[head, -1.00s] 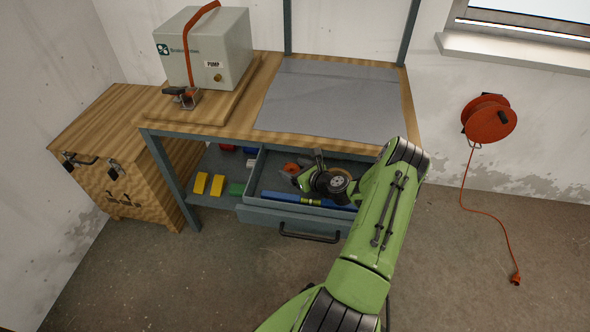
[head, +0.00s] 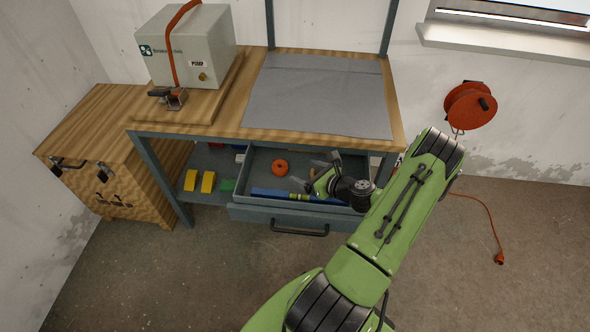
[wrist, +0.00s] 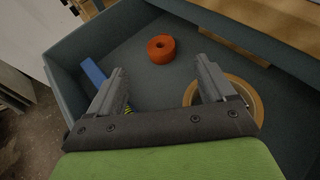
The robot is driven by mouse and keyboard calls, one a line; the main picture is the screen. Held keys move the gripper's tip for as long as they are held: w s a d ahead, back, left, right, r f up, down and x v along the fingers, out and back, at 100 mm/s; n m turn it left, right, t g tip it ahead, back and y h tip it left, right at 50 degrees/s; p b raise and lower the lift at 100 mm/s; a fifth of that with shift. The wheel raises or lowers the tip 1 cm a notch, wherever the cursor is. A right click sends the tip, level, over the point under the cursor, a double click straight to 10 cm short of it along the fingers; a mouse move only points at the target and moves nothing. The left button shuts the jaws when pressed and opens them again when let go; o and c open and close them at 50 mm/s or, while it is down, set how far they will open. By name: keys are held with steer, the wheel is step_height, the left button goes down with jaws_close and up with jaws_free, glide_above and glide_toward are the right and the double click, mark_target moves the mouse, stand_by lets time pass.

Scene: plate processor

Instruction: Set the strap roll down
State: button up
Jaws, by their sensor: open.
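An orange-red roll (head: 280,167) lies in the open drawer, and in the wrist view (wrist: 161,48) it lies flat beyond my fingertips, apart from them. A larger tan ring (wrist: 256,101) lies on the drawer floor, partly hidden behind my right finger. I cannot tell for sure which of the two is the strap roll. My gripper (wrist: 158,78) is open with nothing between its fingers. In the head view my gripper (head: 316,177) is over the right part of the drawer, where my arm hides some of the floor.
The drawer (head: 288,214) has raised walls and holds a long blue tool (head: 268,193) along its front. The workbench (head: 225,125) with a grey mat (head: 318,95) overhangs behind it. Yellow blocks (head: 208,182) sit on the shelf to the left.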

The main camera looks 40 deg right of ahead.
steer(key=w+a+r+n+g+y, duration=0.15)
steer(key=a+r+n+g, duration=0.25)
steer(key=a+r+n, duration=0.55)
steer(key=w+a+r+n+g+y, duration=0.15)
steer(key=a+r+n+g, duration=0.35)
steer(key=a+n, duration=0.6)
steer(key=s+a+r+n+h, duration=0.1)
steer(key=s+a+r+n, duration=0.2)
steer(key=s+r+n, duration=0.1)
steer(key=s+a+r+n+h, duration=0.1)
steer(key=s+a+r+n, duration=0.2)
steer(key=s+n, duration=0.3)
steer(key=s+a+r+n+t, duration=0.1)
steer(key=s+a+r+n, duration=0.2)
steer(key=s+r+n, duration=0.2)
steer(key=s+r, duration=0.1)
steer(key=s, duration=0.2)
steer(key=shift+a+n+h, duration=0.25)
steer(key=shift+n+h, duration=0.1)
steer(key=shift+h, duration=0.05)
steer(key=shift+r, duration=0.15)
